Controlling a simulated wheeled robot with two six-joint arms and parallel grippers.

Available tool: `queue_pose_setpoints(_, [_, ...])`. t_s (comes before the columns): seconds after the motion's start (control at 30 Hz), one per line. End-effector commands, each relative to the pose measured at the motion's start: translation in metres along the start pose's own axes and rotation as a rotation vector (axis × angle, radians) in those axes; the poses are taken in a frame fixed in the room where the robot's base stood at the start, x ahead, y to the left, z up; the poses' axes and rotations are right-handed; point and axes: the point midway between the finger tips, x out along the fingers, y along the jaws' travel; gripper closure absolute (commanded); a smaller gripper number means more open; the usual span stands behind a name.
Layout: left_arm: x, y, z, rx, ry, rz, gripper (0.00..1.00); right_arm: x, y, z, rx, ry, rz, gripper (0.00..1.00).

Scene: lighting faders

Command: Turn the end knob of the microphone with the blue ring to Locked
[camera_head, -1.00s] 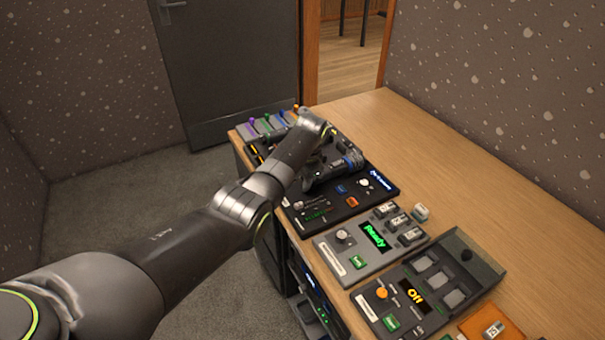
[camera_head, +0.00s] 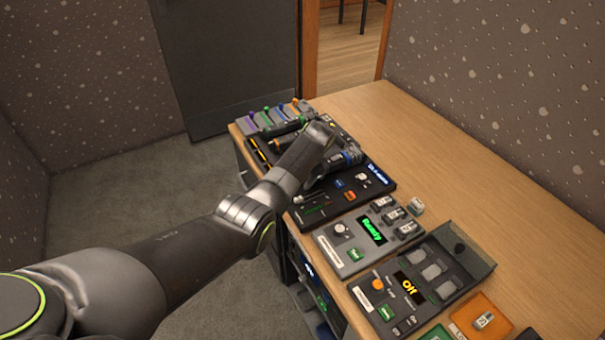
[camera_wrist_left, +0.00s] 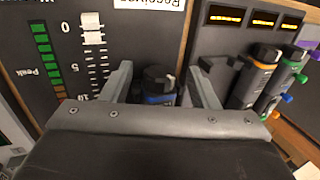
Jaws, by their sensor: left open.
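The microphone with the blue ring (camera_head: 352,156) lies at the receiver panel in the head view, partly hidden by my left gripper (camera_head: 338,162). In the left wrist view its black end knob (camera_wrist_left: 160,76), with a small pale mark on its right side, stands between the two grey fingers of my left gripper (camera_wrist_left: 162,84). The blue ring (camera_wrist_left: 158,98) shows just below the knob. The fingers are open, one on each side of the knob; I cannot tell whether either touches it. The microphone's body is hidden behind the gripper. My right gripper is out of view.
Other microphones, with orange (camera_wrist_left: 264,64) and green (camera_wrist_left: 290,54) rings, stand to the right in the left wrist view, near lit amber displays. A white fader (camera_wrist_left: 92,28) is at left. A panel reading Ready (camera_head: 372,229) and one reading Off (camera_head: 411,288) are nearer.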

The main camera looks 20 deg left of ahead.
Motion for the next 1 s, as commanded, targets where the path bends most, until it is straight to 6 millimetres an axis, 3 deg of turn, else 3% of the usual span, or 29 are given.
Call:
queue_pose_setpoints(0.2, [-0.002,0.0,0.0,0.0,0.0,0.0,0.46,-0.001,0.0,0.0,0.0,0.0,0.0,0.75])
queue_pose_setpoints(0.37, [-0.016,-0.001,-0.001,0.0,0.001,-0.001,0.46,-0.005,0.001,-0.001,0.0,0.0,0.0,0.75])
queue_pose_setpoints(0.67, [-0.066,0.0,-0.001,-0.001,0.004,-0.001,0.46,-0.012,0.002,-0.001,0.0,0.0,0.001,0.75])
queue_pose_setpoints(1.0, [-0.138,0.0,-0.001,-0.001,0.005,-0.002,0.46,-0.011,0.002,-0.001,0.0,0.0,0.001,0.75])
